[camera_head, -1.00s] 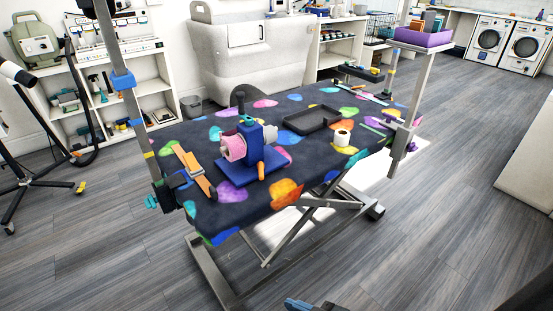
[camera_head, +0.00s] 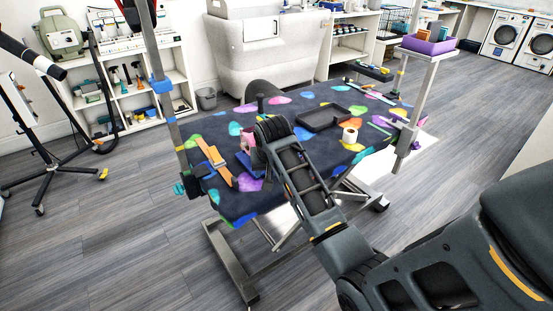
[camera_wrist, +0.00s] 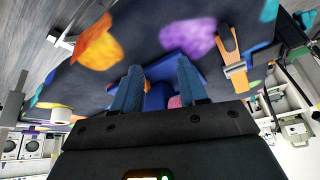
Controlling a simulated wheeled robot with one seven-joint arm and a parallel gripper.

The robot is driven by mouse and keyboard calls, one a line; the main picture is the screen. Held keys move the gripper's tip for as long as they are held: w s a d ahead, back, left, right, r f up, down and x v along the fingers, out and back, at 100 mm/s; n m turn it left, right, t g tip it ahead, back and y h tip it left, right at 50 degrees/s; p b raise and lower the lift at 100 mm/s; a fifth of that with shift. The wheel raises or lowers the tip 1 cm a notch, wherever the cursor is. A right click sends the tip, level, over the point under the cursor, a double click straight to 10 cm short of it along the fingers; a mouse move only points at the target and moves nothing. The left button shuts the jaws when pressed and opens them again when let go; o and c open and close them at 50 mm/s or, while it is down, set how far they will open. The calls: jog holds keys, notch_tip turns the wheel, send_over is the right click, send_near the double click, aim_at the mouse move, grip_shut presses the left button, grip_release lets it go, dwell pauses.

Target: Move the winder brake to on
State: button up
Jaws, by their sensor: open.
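The winder is a blue stand with a pink roll on the patterned grooming table (camera_head: 290,118). In the head view my arm covers most of it; part of the pink roll (camera_head: 246,141) and the blue base (camera_head: 243,160) show at its left. In the wrist view, my gripper (camera_wrist: 160,68) is open, with its two blue fingers apart. The blue winder (camera_wrist: 158,95) shows between and behind the fingers, with a bit of pink roll (camera_wrist: 175,102). I cannot tell whether the fingers touch it. The brake and its setting cannot be made out.
An orange strap-like tool (camera_head: 214,158) lies left of the winder. A black tray (camera_head: 325,118) and a white-and-tan roll (camera_head: 350,135) lie to its right. A post (camera_head: 170,110) rises at the table's left end, and another post carries a purple bin (camera_head: 428,45).

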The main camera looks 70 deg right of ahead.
jog(key=d+r+m+g, duration=0.1)
jog(key=d+r, duration=0.3)
jog(key=d, duration=0.1)
jog(key=x, duration=0.5)
jog(key=s+x, duration=0.1)
jog(key=x, duration=0.1)
jog(key=shift+d+f, duration=0.15)
jog(key=shift+f, duration=0.3)
jog(key=shift+c, duration=0.2)
grip_shut()
